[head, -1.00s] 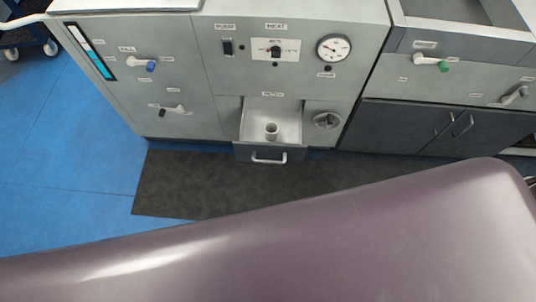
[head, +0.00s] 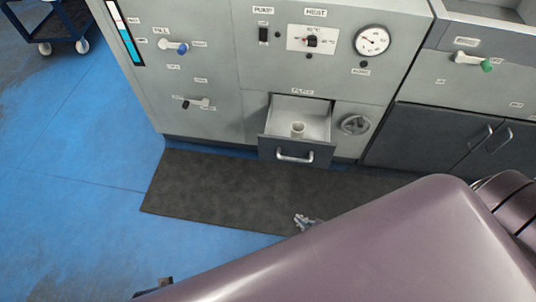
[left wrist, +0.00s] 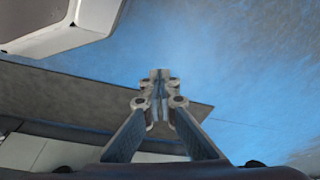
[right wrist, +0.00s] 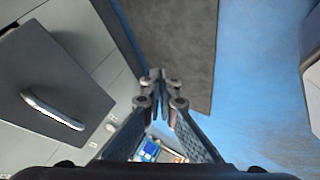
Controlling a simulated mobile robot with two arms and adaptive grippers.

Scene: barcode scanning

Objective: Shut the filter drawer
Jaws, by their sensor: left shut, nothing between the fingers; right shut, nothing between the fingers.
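The filter drawer (head: 296,150) stands pulled out of the grey cabinet in the head view, with a pale cup (head: 297,130) inside it. Its bar handle (head: 295,157) is on the dark front. The drawer front (right wrist: 65,85) also fills the left of the right wrist view, with its handle (right wrist: 52,110). My right gripper (head: 305,221) shows over the dark mat, short of the drawer; its closed fingers (right wrist: 160,80) hold nothing. My left gripper (left wrist: 160,78) is shut and empty over the floor in the left wrist view.
A dark mat (head: 200,190) lies before the cabinet on the blue floor. A round knob (head: 355,124) sits right of the drawer. Lever valves (head: 172,45) stick out at left. A wheeled cart (head: 55,25) stands at the far left. My arm covers the lower right.

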